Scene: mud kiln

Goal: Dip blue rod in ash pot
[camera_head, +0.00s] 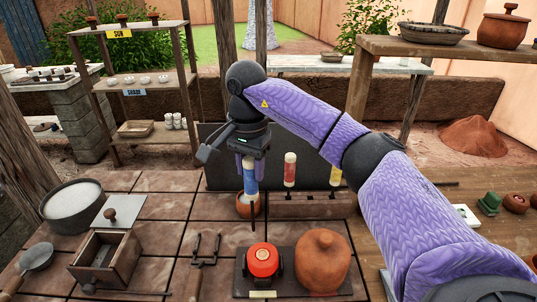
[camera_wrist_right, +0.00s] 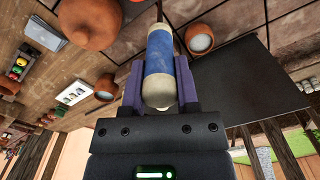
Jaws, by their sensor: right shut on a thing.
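The blue rod (camera_head: 250,178) has a white handle with a blue band and a thin dark shaft pointing down. My right gripper (camera_head: 251,156) is shut on its handle and holds it upright. In the right wrist view the rod (camera_wrist_right: 159,68) sits between the fingers (camera_wrist_right: 158,92). The ash pot (camera_head: 243,212), a small clay pot with pale contents, stands behind the rod. The shaft crosses in front of the pot, its tip showing lower than the pot's base, so it is outside the pot. A pale-filled clay pot (camera_wrist_right: 199,37) shows beside the rod in the wrist view. My left gripper is out of view.
A wooden rack (camera_head: 300,207) holds red-banded (camera_head: 290,170) and yellow-banded (camera_head: 335,176) rods just right. In front are a red pot (camera_head: 263,262) and a lidded clay jar (camera_head: 322,262). A dark panel (camera_head: 218,165) stands behind. Tiles to the left are partly clear.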

